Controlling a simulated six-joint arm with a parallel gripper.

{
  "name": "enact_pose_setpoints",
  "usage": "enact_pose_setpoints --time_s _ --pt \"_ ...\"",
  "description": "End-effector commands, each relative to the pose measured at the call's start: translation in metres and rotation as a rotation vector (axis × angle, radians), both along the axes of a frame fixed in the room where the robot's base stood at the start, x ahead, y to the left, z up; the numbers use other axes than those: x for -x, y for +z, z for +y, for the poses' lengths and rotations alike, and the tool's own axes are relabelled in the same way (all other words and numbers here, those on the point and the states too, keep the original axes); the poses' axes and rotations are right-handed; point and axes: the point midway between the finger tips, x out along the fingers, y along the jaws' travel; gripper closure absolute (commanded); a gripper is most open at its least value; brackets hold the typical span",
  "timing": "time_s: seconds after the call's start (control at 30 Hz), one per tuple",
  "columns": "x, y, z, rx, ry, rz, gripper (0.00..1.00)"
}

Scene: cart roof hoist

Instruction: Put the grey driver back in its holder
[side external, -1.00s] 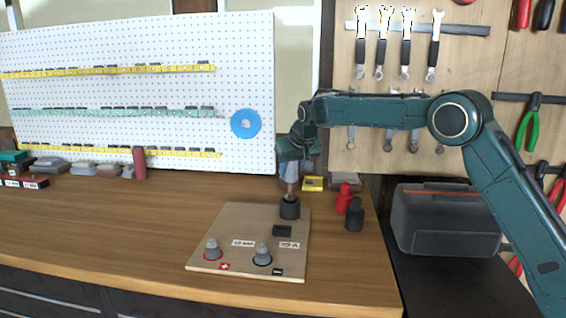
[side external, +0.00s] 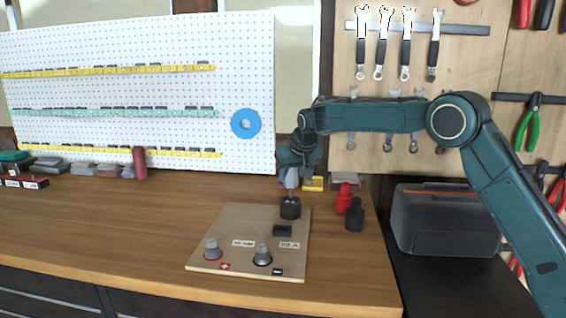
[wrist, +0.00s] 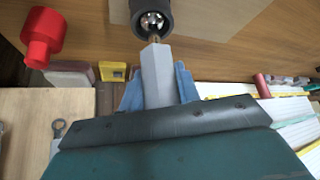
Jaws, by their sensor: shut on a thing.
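My gripper (side external: 291,178) is shut on the grey driver (wrist: 155,72). In the wrist view its blue fingers (wrist: 158,88) sit on either side of the grey handle. A short brass-coloured shaft (wrist: 153,39) points from the handle to the black round holder (wrist: 137,22), which has a shiny opening. In the side view the holder (side external: 290,209) stands at the back of a wooden board (side external: 225,225), and my gripper is just above it, slightly tilted. The shaft end overlaps the holder's near rim; I cannot tell how far it is inside.
Two grey knobs (side external: 213,248) (side external: 262,254) and small labels are on the board. A red post (side external: 343,200) and a black post (side external: 355,215) stand right of the holder. A yellow box (side external: 313,184) is behind.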

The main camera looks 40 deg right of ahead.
Motion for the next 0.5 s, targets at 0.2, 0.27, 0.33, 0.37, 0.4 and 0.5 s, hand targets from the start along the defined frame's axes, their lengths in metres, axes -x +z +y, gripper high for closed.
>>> enact_pose_setpoints --time_s 0.2,0.27,0.33,0.37,0.4,0.5 --pt "0.0 -0.0032 0.0 0.0 0.0 -0.001 1.0" --pt "0.0 -0.0032 0.0 0.0 0.0 -0.001 0.58" --pt "0.0001 -0.0034 0.0 0.0 0.0 -0.001 0.44" --pt "0.0001 -0.0035 -0.0001 0.0 0.0 0.0 0.42" --pt "0.0001 -0.0035 0.0 0.0 0.0 0.0 0.42" --pt "0.0002 -0.0036 0.0 0.0 0.0 0.0 0.42"
